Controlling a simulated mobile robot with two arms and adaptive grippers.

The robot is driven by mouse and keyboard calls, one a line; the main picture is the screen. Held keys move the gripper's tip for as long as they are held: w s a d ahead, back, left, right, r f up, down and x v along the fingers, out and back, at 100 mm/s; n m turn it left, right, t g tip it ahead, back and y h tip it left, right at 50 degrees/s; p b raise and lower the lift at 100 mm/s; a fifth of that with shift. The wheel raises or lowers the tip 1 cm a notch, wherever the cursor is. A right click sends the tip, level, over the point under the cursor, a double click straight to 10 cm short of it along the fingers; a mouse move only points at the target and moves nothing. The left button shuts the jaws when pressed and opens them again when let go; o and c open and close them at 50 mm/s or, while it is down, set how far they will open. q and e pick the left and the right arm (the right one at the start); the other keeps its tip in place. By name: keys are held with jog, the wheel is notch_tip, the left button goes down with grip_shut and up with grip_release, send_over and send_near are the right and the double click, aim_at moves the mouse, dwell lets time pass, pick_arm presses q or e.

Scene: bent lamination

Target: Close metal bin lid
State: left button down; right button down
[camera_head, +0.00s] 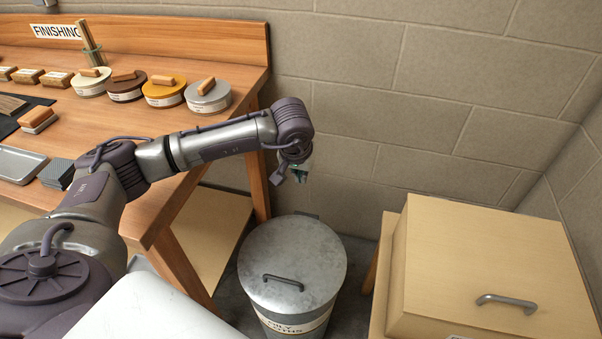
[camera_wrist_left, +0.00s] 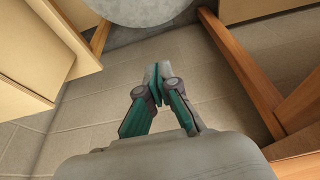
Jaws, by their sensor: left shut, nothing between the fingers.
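The metal bin (camera_head: 295,322) stands on the floor between the workbench and a wooden box. Its round grey lid (camera_head: 315,262), with a dark bar handle (camera_head: 283,282), lies flat over the bin's top and looks closed. The bin's front label is partly cut off by the frame edge. My left gripper (camera_head: 302,174) is above and behind the lid, near the wall, and mostly hidden by its wrist. In the left wrist view my left gripper (camera_wrist_left: 158,84) is shut and empty, apart from the lid (camera_wrist_left: 140,8), which shows at the top edge. My right gripper is not in view.
The wooden workbench (camera_head: 150,190) stands left of the bin, with several round tins and brushes on top. A light wooden box (camera_head: 480,250) with a metal handle stands close on the right. The block wall (camera_head: 400,110) is behind. Space above the lid is clear.

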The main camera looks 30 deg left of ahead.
pick_arm(q)
jog(key=shift+r, duration=0.1)
jog(key=s+d+f, duration=0.1)
jog(key=s+d, duration=0.1)
jog(key=s, duration=0.7)
jog(key=shift+d+f+b, duration=0.15)
jog(key=shift+d+b, duration=0.05)
jog(key=shift+b, duration=0.1)
